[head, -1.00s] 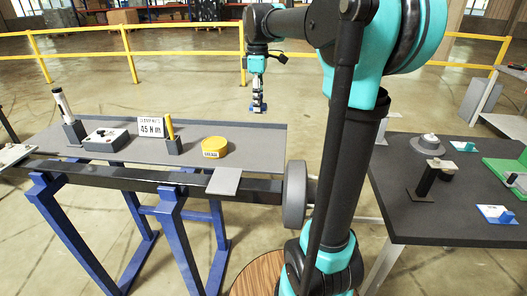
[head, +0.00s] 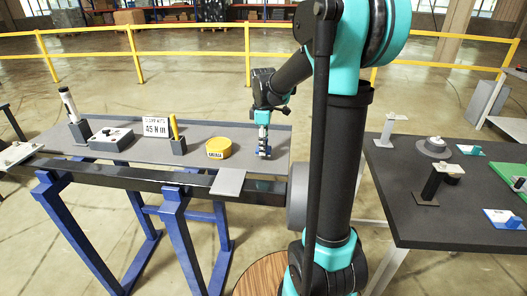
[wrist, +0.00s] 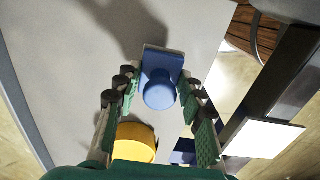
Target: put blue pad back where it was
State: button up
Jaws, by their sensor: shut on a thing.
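The blue pad (head: 264,152) is a small block with a round knob, seen between my gripper's fingers in the wrist view (wrist: 160,90). My gripper (head: 263,140) is shut on it and points down over the right end of the long grey tray (head: 278,140). The pad is right of the yellow round tin (head: 219,148). I cannot tell whether its underside touches the tray.
On the tray stand a yellow marker in a holder (head: 175,135), a 45 N m sign (head: 156,127), a grey box (head: 111,139) and a white tube (head: 70,105). A grey plate (head: 229,182) juts from the front beam. The dark table (head: 440,225) at right holds several fixtures.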

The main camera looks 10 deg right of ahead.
jog(key=shift+f, duration=1.3)
jog(key=shift+f, duration=0.15)
jog(key=o, duration=1)
notch_tip(320, 180, up, 12)
jog(key=shift+r, duration=0.2)
